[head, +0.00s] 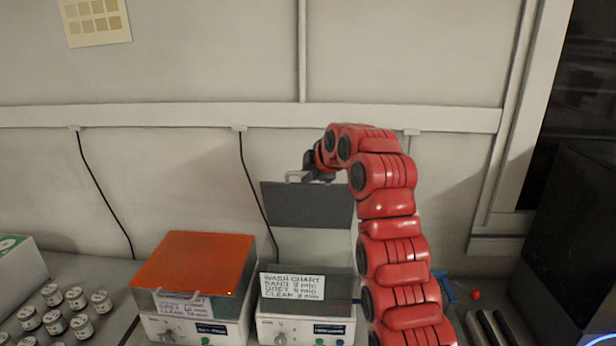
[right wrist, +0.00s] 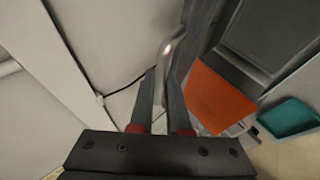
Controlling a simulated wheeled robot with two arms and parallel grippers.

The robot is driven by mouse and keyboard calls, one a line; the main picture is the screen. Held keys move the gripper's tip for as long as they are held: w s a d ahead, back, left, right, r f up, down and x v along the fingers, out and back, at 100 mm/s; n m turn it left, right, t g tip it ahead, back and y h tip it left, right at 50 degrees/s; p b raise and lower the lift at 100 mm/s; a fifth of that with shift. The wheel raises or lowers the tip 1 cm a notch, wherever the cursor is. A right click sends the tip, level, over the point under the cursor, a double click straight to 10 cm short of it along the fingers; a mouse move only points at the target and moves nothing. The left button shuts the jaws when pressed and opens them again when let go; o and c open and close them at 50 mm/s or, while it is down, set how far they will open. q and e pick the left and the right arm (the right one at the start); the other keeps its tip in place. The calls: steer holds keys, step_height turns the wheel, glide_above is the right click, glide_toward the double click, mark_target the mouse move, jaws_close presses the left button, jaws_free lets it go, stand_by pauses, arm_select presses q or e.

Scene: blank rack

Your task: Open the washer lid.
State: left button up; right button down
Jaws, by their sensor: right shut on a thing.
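The washer (head: 312,331) is a white box with a knob and small display, standing right of the orange-lidded machine. A "WASH CHART" label (head: 292,287) is on its front. Its dark grey lid (head: 305,207) stands raised and roughly upright, well above the body. My right gripper (head: 305,176) is at the lid's top edge, shut on the metal lid handle (head: 296,177). The handle also shows as a bent bar between the fingers in the right wrist view (right wrist: 170,52). My arm covers the lid's right side. My left gripper is not in view.
A machine with a closed orange lid (head: 193,261) stands just left of the washer. Several small jars (head: 75,297) stand on the bench further left. The wall with a white rail (head: 200,115) is close behind the lid. Cables hang from the rail.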

steer(key=shift+f, duration=0.1)
steer(key=c, duration=1.1)
jaws_free()
steer(key=shift+o, duration=1.1)
steer(key=shift+s, duration=0.15)
steer(key=shift+d, duration=0.1)
steer(key=b+v, duration=0.3)
steer(key=v, duration=1.4)
steer(key=shift+s+r+b, duration=0.2)
steer(key=shift+r+b, duration=0.05)
steer(key=shift+b, duration=0.15)
